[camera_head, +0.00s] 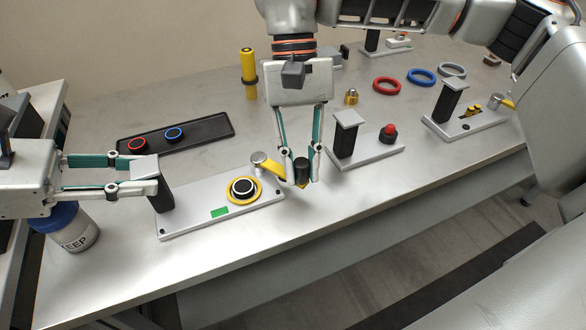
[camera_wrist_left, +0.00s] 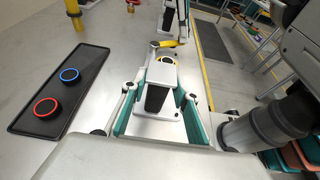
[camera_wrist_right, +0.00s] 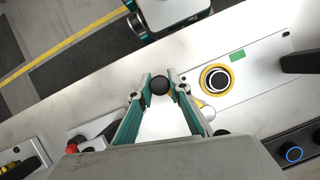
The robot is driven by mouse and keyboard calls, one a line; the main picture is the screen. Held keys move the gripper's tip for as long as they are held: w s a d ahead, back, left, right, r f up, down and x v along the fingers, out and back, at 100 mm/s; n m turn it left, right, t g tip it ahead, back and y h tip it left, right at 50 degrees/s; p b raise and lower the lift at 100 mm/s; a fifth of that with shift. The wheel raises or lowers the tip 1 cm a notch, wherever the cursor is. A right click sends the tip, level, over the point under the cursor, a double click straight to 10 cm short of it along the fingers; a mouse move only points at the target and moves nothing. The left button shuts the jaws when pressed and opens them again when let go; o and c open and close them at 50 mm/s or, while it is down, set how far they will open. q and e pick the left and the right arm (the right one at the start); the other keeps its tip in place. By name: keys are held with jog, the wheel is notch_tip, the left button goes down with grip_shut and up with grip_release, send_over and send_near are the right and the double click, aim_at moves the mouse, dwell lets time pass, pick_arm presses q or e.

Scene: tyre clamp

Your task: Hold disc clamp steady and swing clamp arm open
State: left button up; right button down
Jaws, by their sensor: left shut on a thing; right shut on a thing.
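The disc clamp is a grey base plate (camera_head: 185,223) with a dark, grey-topped post (camera_head: 160,192) at its left end. A black disc in a yellow ring (camera_head: 243,189) sits uncovered on the plate. The yellow clamp arm (camera_head: 272,167) runs from a silver pivot (camera_head: 259,158) out to the right, clear of the disc, to a black knob (camera_wrist_right: 159,85). My left gripper (camera_head: 152,178) is shut on the post, which also shows between its fingers in the left wrist view (camera_wrist_left: 156,98). My right gripper (camera_head: 303,176) is shut on the knob and partly hides the arm's end.
A black tray (camera_head: 205,130) with red- and blue-ringed discs lies behind the clamp. A plate with a red button (camera_head: 389,132) stands to the right of my right gripper. A blue-capped bottle (camera_head: 75,233) is below my left gripper. The table's front edge is close.

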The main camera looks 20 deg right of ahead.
pick_arm(q)
jog(key=shift+f, duration=0.1)
pick_arm(e)
jog(key=shift+w+d+n+h, duration=0.35)
jog(key=shift+d+n, duration=0.15)
jog(key=shift+n, duration=0.3)
jog(key=c, duration=1.8)
grip_release()
jog(key=shift+c, duration=0.2)
jog(key=v, duration=1.2)
jog(key=shift+d, duration=0.1)
pick_arm(q)
jog(key=o, duration=1.1)
